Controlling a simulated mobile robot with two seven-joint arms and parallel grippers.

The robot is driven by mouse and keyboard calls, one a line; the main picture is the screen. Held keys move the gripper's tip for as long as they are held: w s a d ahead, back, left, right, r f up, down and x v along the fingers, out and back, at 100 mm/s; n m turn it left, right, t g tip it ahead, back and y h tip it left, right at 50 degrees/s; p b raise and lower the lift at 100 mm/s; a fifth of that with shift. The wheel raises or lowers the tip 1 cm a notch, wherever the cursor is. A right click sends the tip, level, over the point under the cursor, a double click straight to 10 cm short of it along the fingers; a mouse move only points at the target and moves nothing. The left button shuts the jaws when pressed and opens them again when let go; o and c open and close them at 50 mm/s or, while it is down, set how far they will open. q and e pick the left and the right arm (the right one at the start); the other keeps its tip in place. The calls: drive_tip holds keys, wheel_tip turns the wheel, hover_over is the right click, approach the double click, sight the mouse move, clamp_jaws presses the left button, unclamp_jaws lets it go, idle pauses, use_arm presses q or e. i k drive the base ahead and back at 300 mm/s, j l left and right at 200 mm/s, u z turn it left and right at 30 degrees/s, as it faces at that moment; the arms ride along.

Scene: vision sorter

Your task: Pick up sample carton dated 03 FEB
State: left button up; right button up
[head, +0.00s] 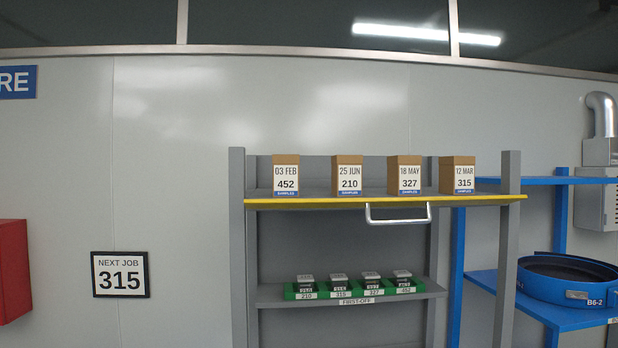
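The sample carton dated 03 FEB (286,174) is a small brown box with a white label reading 03 FEB, 452 and SAMPLES. It stands upright at the left end of the top shelf (330,200) of a grey rack, in the head view. To its right on the same shelf stand similar cartons: 25 JUN 210 (348,174), 18 MAY 327 (405,174) and 12 MAR 315 (459,174). Neither of my grippers shows in this view.
The top shelf has a yellow front edge and a protruding metal handle (398,219). A lower shelf holds a green FIRST-OFF tray (351,295) with several small items. A NEXT JOB 315 sign (120,274), red cabinet (12,270) and blue rack (512,278) flank it.

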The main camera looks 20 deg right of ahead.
sight(285, 167)
drive_tip(key=i+j+z, duration=0.1)
drive_tip(key=i+j, duration=0.3)
drive_tip(key=j, duration=0.2)
drive_tip(key=i+j+z, duration=0.15)
drive_tip(key=j, duration=0.2)
